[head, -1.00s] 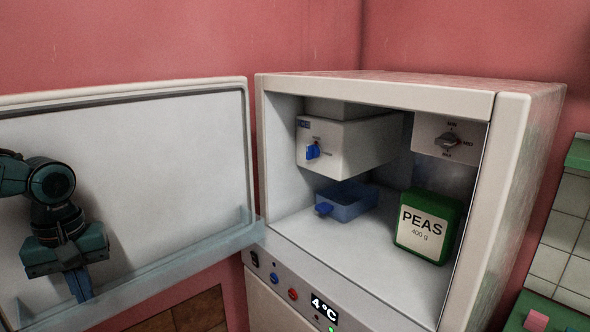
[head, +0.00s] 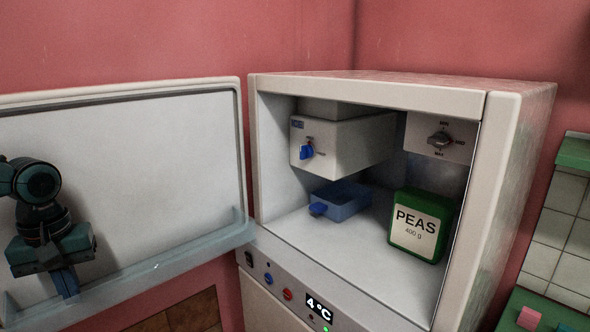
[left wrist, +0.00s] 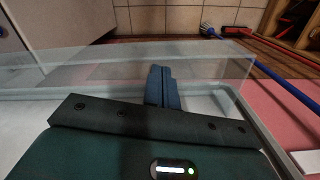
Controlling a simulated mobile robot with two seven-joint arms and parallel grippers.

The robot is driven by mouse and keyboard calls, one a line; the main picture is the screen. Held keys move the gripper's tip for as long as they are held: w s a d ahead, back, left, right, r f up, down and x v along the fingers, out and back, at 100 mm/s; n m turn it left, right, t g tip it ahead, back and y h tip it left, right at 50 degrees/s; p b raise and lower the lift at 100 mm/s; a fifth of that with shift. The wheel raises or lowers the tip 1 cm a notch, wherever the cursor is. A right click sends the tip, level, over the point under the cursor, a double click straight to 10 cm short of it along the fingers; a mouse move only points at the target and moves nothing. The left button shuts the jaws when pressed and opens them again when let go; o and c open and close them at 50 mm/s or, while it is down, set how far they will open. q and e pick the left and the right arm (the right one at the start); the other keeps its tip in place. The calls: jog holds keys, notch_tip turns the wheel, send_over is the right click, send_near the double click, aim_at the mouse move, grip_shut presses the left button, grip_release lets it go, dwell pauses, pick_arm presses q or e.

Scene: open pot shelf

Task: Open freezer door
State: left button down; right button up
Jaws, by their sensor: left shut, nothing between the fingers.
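The freezer door (head: 130,180) stands wide open to the left in the head view, its white inner face toward me and a translucent shelf (head: 165,264) along its lower edge. The freezer compartment (head: 375,230) is fully exposed. My left gripper (head: 70,288) is in front of the door's inner face at the left, pointing down near the shelf. Its blue fingers are together and empty; they also show in the left wrist view (left wrist: 162,88), over the translucent shelf. I cannot tell whether they touch the door. My right gripper is not in view.
Inside the compartment are a green box of peas (head: 418,226), a blue tray (head: 342,202) and a white ice unit (head: 340,143) with a blue tap. A control panel (head: 300,296) reading 4°C is below. A tiled wall and green surface (head: 555,310) are at right.

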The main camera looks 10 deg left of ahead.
pick_arm(q)
jog(key=shift+d+r, duration=0.1)
jog(key=shift+r, duration=0.1)
notch_tip(320, 180, up, 4)
jog(key=shift+r, duration=0.1)
notch_tip(320, 180, up, 5)
jog(key=shift+s+r, duration=0.1)
jog(key=shift+r, duration=0.1)
dwell(0.4)
